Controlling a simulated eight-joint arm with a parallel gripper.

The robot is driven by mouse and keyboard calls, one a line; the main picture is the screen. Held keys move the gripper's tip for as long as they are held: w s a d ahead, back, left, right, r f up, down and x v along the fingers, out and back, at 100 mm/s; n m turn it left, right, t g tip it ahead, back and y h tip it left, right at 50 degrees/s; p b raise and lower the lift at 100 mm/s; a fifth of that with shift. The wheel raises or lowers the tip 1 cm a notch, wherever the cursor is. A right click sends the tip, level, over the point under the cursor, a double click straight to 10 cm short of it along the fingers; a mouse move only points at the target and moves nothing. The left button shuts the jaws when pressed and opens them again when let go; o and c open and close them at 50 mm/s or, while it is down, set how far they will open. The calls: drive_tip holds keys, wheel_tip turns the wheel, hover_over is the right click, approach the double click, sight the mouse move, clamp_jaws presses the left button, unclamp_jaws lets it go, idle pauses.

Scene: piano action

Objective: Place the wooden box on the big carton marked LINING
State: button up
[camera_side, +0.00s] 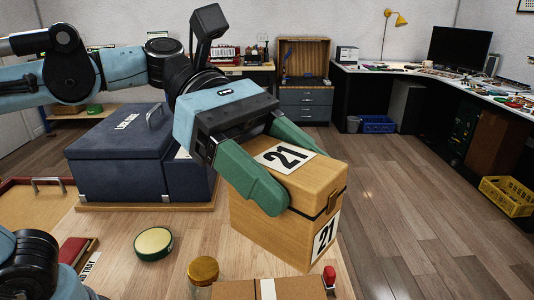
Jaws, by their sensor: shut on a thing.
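The wooden box (270,225) is tan, with a white "21" label on its lid and another on its end, and a small clasp. My gripper (279,166) has green fingers shut on the box's upper part, one on each side. The box is near the right edge of the wooden table (185,235); I cannot tell whether its bottom touches the tabletop. A brown cardboard carton (235,290) with a pale strip is cut off at the bottom edge. I see no readable LINING mark on it.
A dark blue case (115,160) with a handle and a small label stands behind, left of the box. A round green-rimmed tin (153,243), a gold-lidded jar (203,272) and a small red-topped item (329,275) are nearby. An open tray (30,205) lies left.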

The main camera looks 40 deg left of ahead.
sight(314, 253)
drive_tip(key=shift+s+d+m+g, duration=0.1)
drive_tip(key=shift+s+m+g, duration=0.25)
drive_tip(key=shift+s, duration=0.65)
wheel_tip(314, 253, down, 4)
drive_tip(key=shift+w+r, duration=0.1)
drive_tip(key=shift+w, duration=0.05)
drive_tip(key=shift+f, duration=4.6)
drive_tip(key=shift+f, duration=0.15)
drive_tip(key=o, duration=1.2)
